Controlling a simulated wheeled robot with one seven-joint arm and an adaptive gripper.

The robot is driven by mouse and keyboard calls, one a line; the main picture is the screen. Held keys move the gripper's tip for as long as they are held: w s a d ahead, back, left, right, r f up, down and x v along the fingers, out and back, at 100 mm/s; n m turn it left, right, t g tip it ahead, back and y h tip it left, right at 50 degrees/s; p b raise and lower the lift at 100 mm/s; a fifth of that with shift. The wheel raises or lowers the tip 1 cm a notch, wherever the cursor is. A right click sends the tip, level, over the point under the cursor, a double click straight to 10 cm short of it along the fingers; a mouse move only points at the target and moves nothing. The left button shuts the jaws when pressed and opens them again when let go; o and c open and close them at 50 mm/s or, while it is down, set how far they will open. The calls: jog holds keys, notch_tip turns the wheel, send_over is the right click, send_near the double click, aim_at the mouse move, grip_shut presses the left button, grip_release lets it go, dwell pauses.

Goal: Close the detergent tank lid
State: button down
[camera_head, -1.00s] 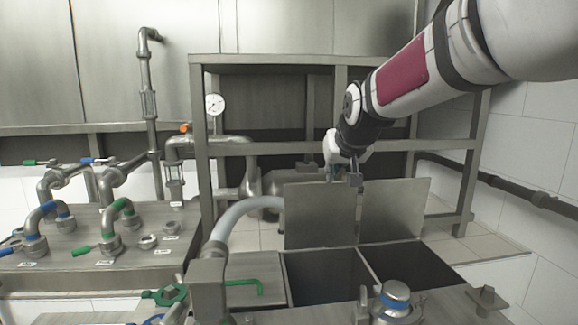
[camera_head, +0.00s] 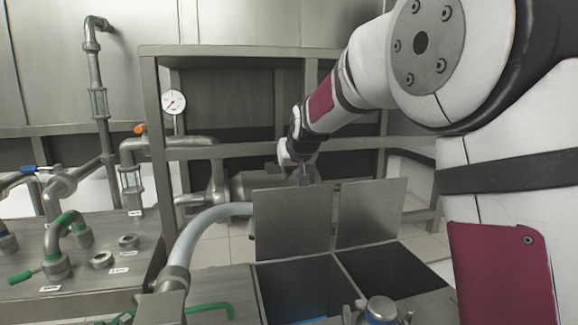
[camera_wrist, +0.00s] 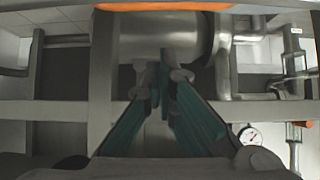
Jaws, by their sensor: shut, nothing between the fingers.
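Two flat grey metal lids stand upright at the back of the tank: a left lid (camera_head: 290,225) and a right lid (camera_head: 370,213). In front of them are two open, dark tank compartments (camera_head: 302,287). I cannot tell from any marking which one is the detergent tank. My gripper (camera_head: 308,176) is shut and empty at the top edge of the left lid, its tips partly hidden there. I cannot tell whether it touches the lid. In the wrist view my gripper's teal fingers (camera_wrist: 162,88) point at a grey cylinder, with no lid clearly visible.
A metal frame (camera_head: 150,120) with crossbars surrounds the space behind the lids. A pale curved hose (camera_head: 190,240) runs left of the tank. A pressure gauge (camera_head: 174,101) hangs on the frame. A horizontal cylinder (camera_head: 262,186) lies behind the lids. A blue-banded fitting (camera_head: 381,309) stands in front.

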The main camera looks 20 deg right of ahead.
jog(key=shift+s+f, duration=1.05)
jog(key=shift+s, duration=0.2)
jog(key=shift+s+b, duration=0.15)
jog(key=shift+b, duration=0.3)
